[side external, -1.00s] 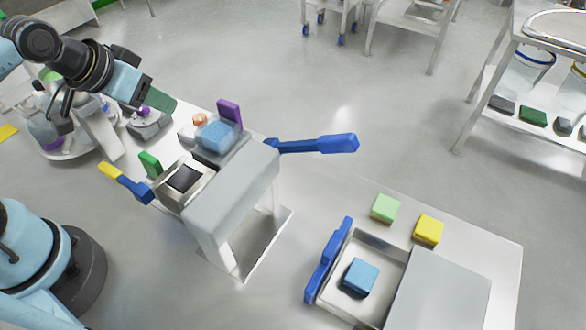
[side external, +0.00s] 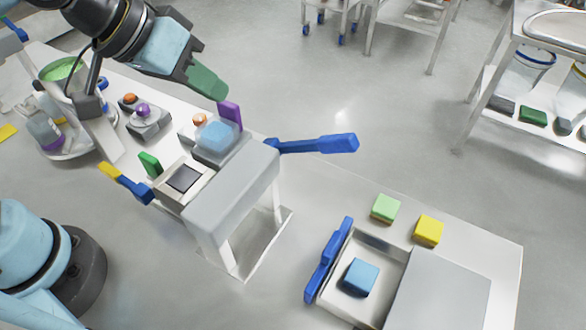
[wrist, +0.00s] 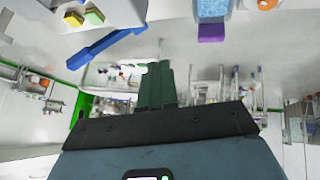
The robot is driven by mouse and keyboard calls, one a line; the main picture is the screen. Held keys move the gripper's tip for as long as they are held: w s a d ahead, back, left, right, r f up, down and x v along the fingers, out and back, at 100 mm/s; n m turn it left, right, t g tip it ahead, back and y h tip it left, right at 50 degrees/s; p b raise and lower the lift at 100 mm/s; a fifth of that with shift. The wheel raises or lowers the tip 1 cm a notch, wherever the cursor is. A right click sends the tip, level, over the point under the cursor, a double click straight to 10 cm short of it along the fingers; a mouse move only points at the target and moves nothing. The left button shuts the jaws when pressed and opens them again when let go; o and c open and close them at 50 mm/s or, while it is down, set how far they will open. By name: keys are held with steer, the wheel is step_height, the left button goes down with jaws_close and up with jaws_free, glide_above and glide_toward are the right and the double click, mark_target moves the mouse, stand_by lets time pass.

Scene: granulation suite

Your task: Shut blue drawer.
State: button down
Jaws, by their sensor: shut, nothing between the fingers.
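The drawer with the blue handle (side external: 328,260) is open at the lower right in the side view. It juts left from its light grey cabinet (side external: 438,292), and its tray (side external: 372,242) holds a light blue block (side external: 361,277). My gripper (side external: 212,90) is shut and empty, its green fingers high up at the upper left, near the purple tab (side external: 230,112) in the picture and well apart from the drawer. In the wrist view the fingers (wrist: 156,85) are together. I cannot make out the drawer there.
A grey stand (side external: 232,190) with a long blue lever (side external: 315,145) is between my gripper and the drawer; the lever also shows in the wrist view (wrist: 100,47). Green (side external: 385,208) and yellow (side external: 429,230) blocks sit behind the drawer. A button box (side external: 147,120) stands left.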

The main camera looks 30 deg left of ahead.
steer(key=s+d+g+h, duration=0.2)
steer(key=s+d, duration=0.4)
steer(key=d, duration=0.7)
steer(key=s+a+f+x, duration=0.1)
steer(key=s+x, duration=0.1)
steer(key=x, duration=1.2)
steer(key=shift+f+m+h, duration=0.3)
steer(key=shift+f, duration=0.05)
steer(key=d, duration=1)
steer(key=shift+d, duration=0.3)
